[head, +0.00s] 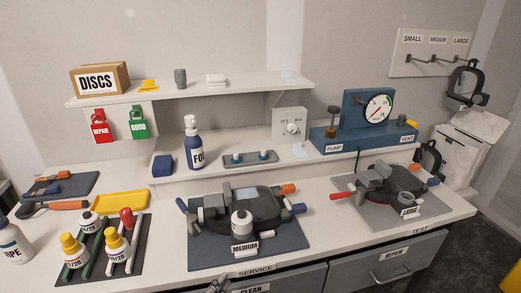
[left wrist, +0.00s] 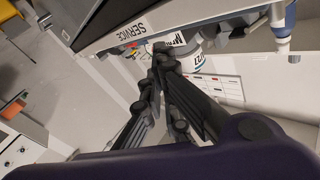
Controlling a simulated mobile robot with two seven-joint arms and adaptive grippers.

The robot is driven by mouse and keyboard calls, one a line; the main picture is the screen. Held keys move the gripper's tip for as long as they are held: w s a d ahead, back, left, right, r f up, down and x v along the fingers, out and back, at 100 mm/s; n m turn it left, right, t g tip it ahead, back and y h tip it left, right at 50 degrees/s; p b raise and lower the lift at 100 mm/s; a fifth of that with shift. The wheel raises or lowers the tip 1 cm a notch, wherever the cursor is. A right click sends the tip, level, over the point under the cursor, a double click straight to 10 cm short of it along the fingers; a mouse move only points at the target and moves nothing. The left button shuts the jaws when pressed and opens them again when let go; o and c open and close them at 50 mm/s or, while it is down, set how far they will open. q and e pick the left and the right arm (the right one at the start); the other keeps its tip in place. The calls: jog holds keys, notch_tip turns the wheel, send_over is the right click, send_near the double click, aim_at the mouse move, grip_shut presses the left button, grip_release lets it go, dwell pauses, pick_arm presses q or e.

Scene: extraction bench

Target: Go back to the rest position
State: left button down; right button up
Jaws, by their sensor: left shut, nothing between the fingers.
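My left gripper (head: 222,284) shows only as a small dark piece at the bottom edge of the head view, in front of the bench's SERVICE edge. In the left wrist view its fingers (left wrist: 163,50) are together and hold nothing. The bench edge with the SERVICE label (left wrist: 132,28) lies just beyond the fingertips in that view. My right gripper is in neither view.
A mask labelled MEDIUM (head: 262,208) lies on a dark mat mid-bench, with a small white bottle on it. A LARGE mask (head: 390,190) lies on a grey mat at right. Several bottles stand at left. Drawers (head: 390,268) are below the bench edge.

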pick_arm(q)
jog(key=s+a+f+n+g+y, duration=0.3)
jog(key=s+a+f+n+y, duration=0.1)
jog(key=s+f, duration=0.7)
jog(key=s+a+f+n+g+y+p, duration=0.1)
jog(key=s+a+f+n+g+y, duration=0.3)
jog(key=s+f, duration=0.7)
jog(key=shift+s+a+f+n+y, duration=0.2)
jog(key=shift+s+a+n+y, duration=0.3)
jog(key=shift+a+n+y, duration=0.5)
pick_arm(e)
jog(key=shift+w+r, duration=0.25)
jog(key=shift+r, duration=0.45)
pick_arm(q)
jog(key=shift+a, duration=0.1)
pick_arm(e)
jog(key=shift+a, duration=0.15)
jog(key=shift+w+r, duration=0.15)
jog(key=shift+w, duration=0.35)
